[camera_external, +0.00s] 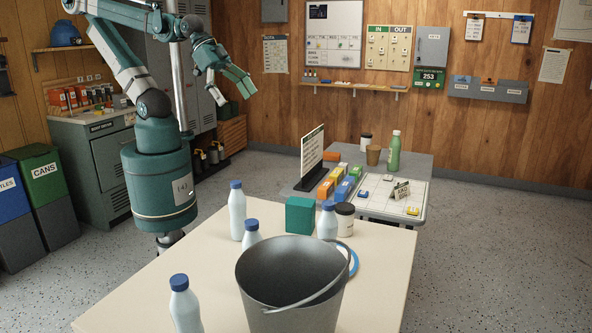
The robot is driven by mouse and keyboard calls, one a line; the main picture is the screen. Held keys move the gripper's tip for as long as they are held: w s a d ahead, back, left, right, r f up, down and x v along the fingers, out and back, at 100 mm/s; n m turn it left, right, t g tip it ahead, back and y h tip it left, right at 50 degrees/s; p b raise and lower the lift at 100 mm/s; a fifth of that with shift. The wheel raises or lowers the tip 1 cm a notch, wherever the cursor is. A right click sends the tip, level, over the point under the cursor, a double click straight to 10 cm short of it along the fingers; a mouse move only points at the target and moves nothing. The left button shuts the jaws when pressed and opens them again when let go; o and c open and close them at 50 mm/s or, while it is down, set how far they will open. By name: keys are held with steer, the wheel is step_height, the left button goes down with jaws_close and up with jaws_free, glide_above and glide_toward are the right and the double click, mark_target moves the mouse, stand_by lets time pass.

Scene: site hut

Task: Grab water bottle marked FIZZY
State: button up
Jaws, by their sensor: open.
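Several white bottles with blue caps stand upright on the near table: one at its back left (237,213), one just in front of that (251,234), one behind the bucket (327,222) and one at the front left (185,306). A green bottle (394,152) with a pale cap stands on the far grey table. I cannot read the word FIZZY on any bottle. My gripper (237,98) is open and empty, raised in the air at the upper left, well apart from all the bottles.
A grey bucket (285,290) stands at the near table's front (130,310). Behind it are a green box (299,215), a dark-lidded jar (345,219) and a blue ring (350,258).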

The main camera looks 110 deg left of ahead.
mark_target(236, 181)
steer(key=c, duration=1.6)
steer(key=w+d+f+n+g+b, duration=0.1)
steer(key=w+d+f+n+g, duration=0.1)
steer(key=d+f+n, duration=0.3)
steer(key=w+d+f+n+g+b, duration=0.1)
steer(key=w+d+f+n, duration=0.3)
steer(key=f, duration=0.6)
steer(key=w+d+f+n+g+b, duration=0.1)
steer(key=w+d+f+n+g, duration=0.2)
steer(key=d+f+n, duration=0.5)
steer(key=shift+w+d+f+n+g, duration=0.1)
steer(key=shift+w+f+n+g, duration=0.2)
steer(key=shift+n+g, duration=0.15)
steer(key=shift+d+f+n, duration=0.3)
steer(key=shift+f+n, duration=0.05)
steer(key=shift+f, duration=0.25)
steer(key=shift+f, duration=0.1)
